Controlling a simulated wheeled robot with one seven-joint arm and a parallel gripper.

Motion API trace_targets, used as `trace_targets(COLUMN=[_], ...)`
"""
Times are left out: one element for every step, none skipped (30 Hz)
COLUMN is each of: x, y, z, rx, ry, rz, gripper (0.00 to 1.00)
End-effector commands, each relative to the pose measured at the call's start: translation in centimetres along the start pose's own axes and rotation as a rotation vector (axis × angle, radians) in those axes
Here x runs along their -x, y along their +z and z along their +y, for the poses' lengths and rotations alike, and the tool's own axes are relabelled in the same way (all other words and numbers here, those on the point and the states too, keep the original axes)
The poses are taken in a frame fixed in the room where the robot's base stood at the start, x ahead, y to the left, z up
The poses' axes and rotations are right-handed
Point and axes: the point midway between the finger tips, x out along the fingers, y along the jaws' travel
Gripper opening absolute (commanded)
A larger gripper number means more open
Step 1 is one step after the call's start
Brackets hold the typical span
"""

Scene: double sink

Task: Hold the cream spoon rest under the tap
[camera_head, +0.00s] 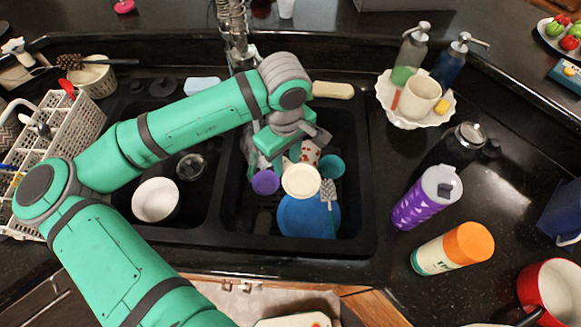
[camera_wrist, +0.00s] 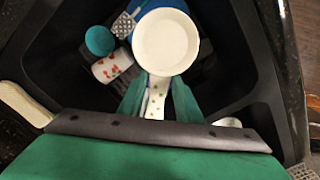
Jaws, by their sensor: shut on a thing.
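The cream spoon rest (camera_head: 301,181) has a round bowl and a short handle with green spots. It also shows in the wrist view (camera_wrist: 166,43), bowl away from me. My gripper (camera_wrist: 158,98) is shut on its handle, one green finger on each side. In the head view my gripper (camera_head: 289,158) is over the back of the right basin, and the bowl appears above the blue dish (camera_head: 305,218); the height gap is hard to tell. The chrome tap (camera_head: 237,42) stands behind the sink; my arm hides its lower part and outlet.
In the right basin (camera_head: 352,220) are a purple cup (camera_head: 265,182), a teal cup (camera_head: 332,165), a red-spotted cup (camera_head: 311,152) and a slotted utensil (camera_head: 328,192). A white bowl (camera_head: 155,199) is in the left basin. Bottles and a scalloped tray (camera_head: 397,117) stand at right.

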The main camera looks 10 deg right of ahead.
Motion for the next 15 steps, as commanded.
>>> trace_targets(x=[-0.1, -0.1, -0.2, -0.2, -0.3, -0.3, -0.4, -0.4, -0.5, -0.6, -0.6, -0.7, -0.7, -0.8, -0.9], y=[-0.5, -0.7, -1.0, -1.2, -1.4, -1.7, -2.0, -2.2, -2.6, -2.8, -3.0, -3.4, -3.6, -3.8, -4.1], z=[0.2, 0.3, 0.4, 0.5, 0.6, 0.7, 0.8, 0.9, 1.0, 1.0, 1.1, 1.2, 1.3, 1.4, 1.5], rx=[0.002, 0.001, 0.000, 0.000, 0.000, -0.001, -0.001, 0.000, 0.001, 0.001, 0.001, 0.001, 0.001, 0.001, 0.001], ry=[0.000, 0.000, 0.000, 0.000, -0.001, -0.001, -0.001, 0.000, 0.000, 0.000, 0.000, 0.000, -0.001, -0.001, -0.001], rz=[0.000, 0.000, 0.000, 0.000, 0.000, 0.001, 0.001, 0.001, 0.001, 0.001, 0.001, 0.001, 0.001, 0.001, 0.001], gripper=[0.04, 0.04, 0.04, 0.04, 0.04, 0.04, 0.04, 0.04, 0.04, 0.04, 0.04, 0.04, 0.04, 0.04, 0.04])
